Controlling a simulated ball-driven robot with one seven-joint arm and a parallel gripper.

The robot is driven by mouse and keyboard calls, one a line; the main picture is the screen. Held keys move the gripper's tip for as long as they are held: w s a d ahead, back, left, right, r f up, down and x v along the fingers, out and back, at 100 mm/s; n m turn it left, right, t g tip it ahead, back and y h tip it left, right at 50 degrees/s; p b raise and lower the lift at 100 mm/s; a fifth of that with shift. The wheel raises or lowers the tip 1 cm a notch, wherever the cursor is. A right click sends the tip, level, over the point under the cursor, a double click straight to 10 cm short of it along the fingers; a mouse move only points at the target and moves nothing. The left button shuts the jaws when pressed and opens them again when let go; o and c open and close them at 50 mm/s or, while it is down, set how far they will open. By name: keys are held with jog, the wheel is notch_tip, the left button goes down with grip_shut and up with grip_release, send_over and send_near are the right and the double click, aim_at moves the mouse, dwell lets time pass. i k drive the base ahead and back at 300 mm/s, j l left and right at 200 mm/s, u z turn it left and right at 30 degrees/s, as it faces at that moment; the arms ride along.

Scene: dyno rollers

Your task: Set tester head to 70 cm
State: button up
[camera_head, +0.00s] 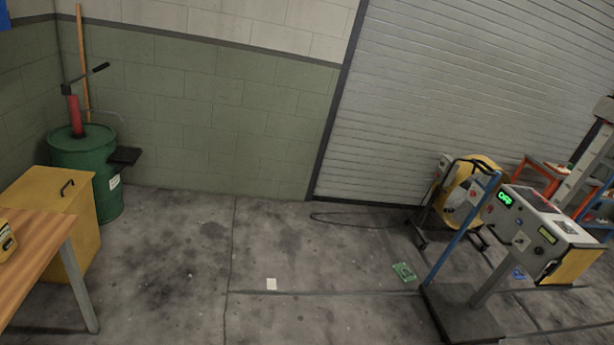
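A tester stands at the right of the view on a dark base plate (462,318). Its head (545,228) is a grey box with a small lit green display (505,198), several knobs and a yellow panel at its right end. A blue post (458,232) rises from the base beside the head. The display's characters are too small to read surely. I cannot make out a height scale or the head's height. My gripper is not in view.
A yellow wheeled machine (468,190) stands behind the tester. A green sheet (404,271) and a white one (271,284) lie on the floor. At left are a green drum (88,165), a yellow cabinet (48,205) and a wooden table (35,250). The middle floor is mostly clear.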

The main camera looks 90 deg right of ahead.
aim_at(501, 223)
jog(key=z, duration=3.95)
jog(key=i, duration=0.55)
jog(key=i+u, duration=0.1)
jog(key=i, duration=0.45)
jog(key=i+l+u, duration=0.1)
jog(key=i, duration=0.4)
jog(key=i+l, duration=0.15)
jog(key=i, duration=0.4)
jog(key=i+l+u, duration=0.1)
jog(key=i, duration=0.45)
jog(key=i+l, duration=0.15)
jog(key=i, duration=0.35)
jog(key=j+u, duration=0.05)
